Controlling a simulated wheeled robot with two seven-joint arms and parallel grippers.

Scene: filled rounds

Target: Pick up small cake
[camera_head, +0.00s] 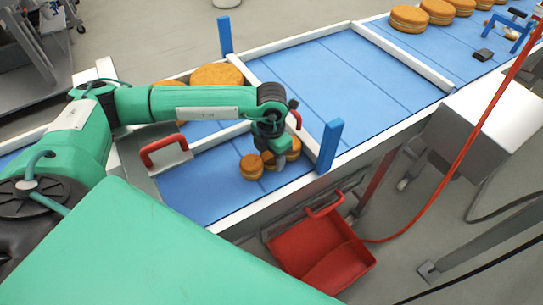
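Several small round brown cakes with a pale filling band sit in a group on the near blue conveyor section. The left small cake (251,167) is fully in view. Another small cake (293,148) is partly hidden behind my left gripper (281,164). A little of a further one (269,160) shows between them. My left gripper points down at this group, right of the left small cake. Its fingers overlap the cakes in the picture, so I cannot tell whether it is open or holds one. My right gripper is out of view.
Larger cakes (217,76) lie behind my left arm, and others (409,19) sit at the far right. White rails and blue posts (329,146) edge the blue belt (335,85). A red handle (166,150) stands left; a red tray (322,254) is below.

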